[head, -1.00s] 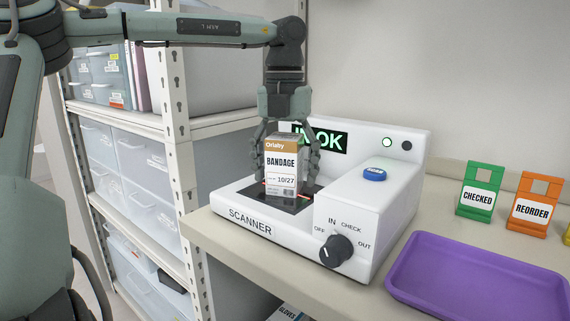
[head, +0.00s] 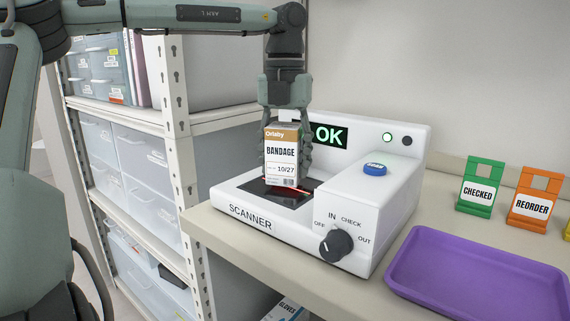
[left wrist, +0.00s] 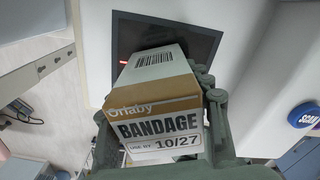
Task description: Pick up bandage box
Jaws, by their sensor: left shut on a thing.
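The bandage box (head: 282,156) is white with a tan top band and reads BANDAGE and 10/27. My left gripper (head: 285,140) is shut on it from above, with fingers on both sides. The box is upright and held a little above the dark plate (head: 257,194) of the white scanner (head: 275,226). In the left wrist view the box (left wrist: 158,110) sits between the fingers, its label facing the camera and the dark plate beyond it. The scanner display (head: 329,136) reads OK in green. My right gripper is not in view.
A purple tray (head: 480,272) lies on the counter (head: 354,290) at the right. A green CHECKED stand (head: 480,188) and an orange REORDER stand (head: 535,197) are behind it. A shelf (head: 175,120) with clear drawers stands close on the left. The scanner has a blue button (head: 374,169) and a black dial (head: 336,245).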

